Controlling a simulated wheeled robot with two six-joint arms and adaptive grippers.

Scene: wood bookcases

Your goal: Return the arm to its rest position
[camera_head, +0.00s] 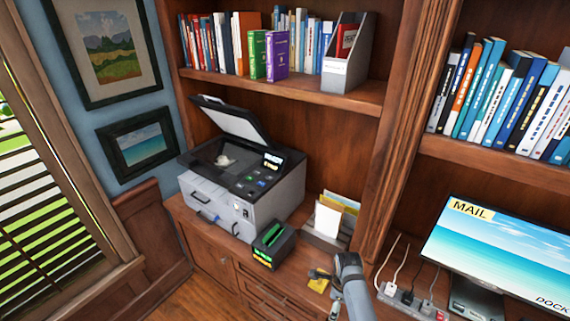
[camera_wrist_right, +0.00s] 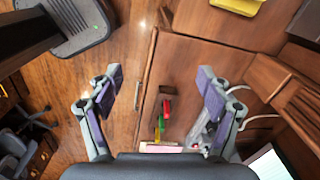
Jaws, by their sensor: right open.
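My right arm (camera_head: 353,285) comes up from the bottom of the head view, its far end near the front edge of the wooden cabinet top. Its gripper is hard to make out there. In the right wrist view my right gripper (camera_wrist_right: 160,88) has its two fingers spread wide apart, with nothing held between them. Below the fingers lie wood surfaces and small coloured items (camera_wrist_right: 163,118), apart from the fingers. My left gripper does not show in either view.
A printer with a raised lid (camera_head: 244,165) stands on the cabinet, with a small black-and-green box (camera_head: 272,245) and a paper holder (camera_head: 330,222) to its right. A power strip (camera_head: 405,298) and monitor (camera_head: 500,255) are right of my arm.

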